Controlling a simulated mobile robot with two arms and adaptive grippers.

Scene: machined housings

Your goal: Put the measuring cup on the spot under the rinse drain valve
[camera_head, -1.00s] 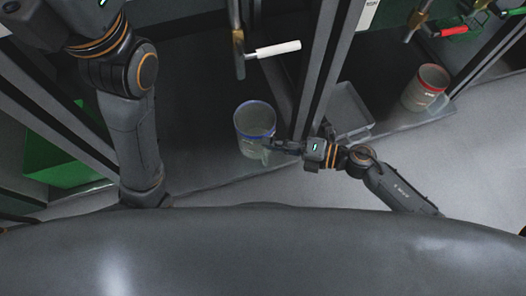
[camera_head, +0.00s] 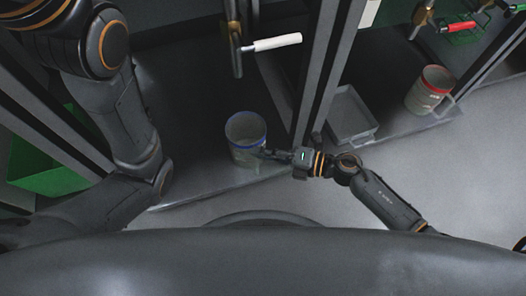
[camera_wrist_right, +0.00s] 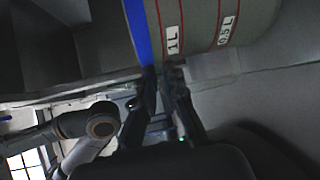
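The clear measuring cup (camera_head: 246,138) with a blue rim is upright near the front edge of the dark bench. In the right wrist view the cup (camera_wrist_right: 200,30) shows a blue band and the marks 1L and 0.5L. My right gripper (camera_head: 268,153) is at the cup's right side, its fingers close together at the handle; it appears shut on it. The fingers (camera_wrist_right: 162,80) partly hide the handle. A valve (camera_head: 236,45) with a white lever hangs behind and above the cup. I cannot tell whether it is the rinse drain valve. My left gripper is not in view.
A dark post (camera_head: 322,80) stands right of the cup. Beyond it are a grey tray (camera_head: 352,122), a red-rimmed cup (camera_head: 427,90) and a red-levered valve (camera_head: 458,27). A green bin (camera_head: 45,165) is at the left. Bench around the cup is clear.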

